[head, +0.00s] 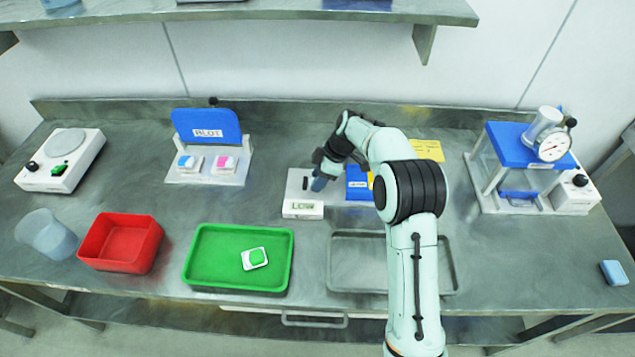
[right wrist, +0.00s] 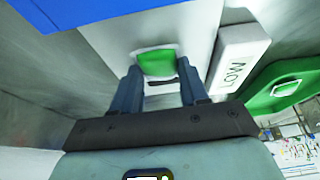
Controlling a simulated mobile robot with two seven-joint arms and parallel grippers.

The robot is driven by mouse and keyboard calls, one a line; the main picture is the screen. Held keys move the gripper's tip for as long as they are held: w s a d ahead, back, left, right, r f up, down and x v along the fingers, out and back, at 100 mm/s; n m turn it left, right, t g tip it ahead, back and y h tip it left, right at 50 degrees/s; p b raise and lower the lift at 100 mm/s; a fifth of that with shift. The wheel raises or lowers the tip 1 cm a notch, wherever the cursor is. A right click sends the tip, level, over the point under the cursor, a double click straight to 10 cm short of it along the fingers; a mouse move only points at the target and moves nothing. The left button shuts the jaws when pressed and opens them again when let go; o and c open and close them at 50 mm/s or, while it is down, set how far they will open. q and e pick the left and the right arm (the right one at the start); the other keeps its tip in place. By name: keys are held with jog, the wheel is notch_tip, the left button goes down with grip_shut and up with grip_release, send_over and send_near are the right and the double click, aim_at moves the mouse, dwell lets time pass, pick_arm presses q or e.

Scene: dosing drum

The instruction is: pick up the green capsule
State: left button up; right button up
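A green capsule with a white rim (right wrist: 157,62) sits at the white station marked LOW (head: 303,209). In the right wrist view it lies between and just beyond my right fingertips (right wrist: 158,72), which are apart; contact is not clear. In the head view my right gripper (head: 322,178) points down over this station, and its arm and fingers hide the capsule there. A second green piece on a white base (head: 256,257) lies in the green tray (head: 200,272); it also shows in the right wrist view (right wrist: 286,88). My left gripper is in neither view.
A blue block (head: 357,182) stands close right of the LOW station. A grey tray (head: 345,276) lies in front. A red bin (head: 121,243) is at left. The BLOT stand (head: 208,128) holds blue and pink pieces. A blue-topped gauge press (head: 515,145) is at right.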

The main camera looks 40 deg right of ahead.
jog(key=shift+c, duration=0.5)
jog(key=shift+r, duration=0.15)
jog(key=shift+r, duration=0.25)
pick_arm(q)
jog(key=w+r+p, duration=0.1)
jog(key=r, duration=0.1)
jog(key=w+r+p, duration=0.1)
jog(key=p, duration=0.1)
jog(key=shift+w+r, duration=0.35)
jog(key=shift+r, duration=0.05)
pick_arm(e)
notch_tip(320, 180, up, 19)
jog(key=shift+r, duration=0.15)
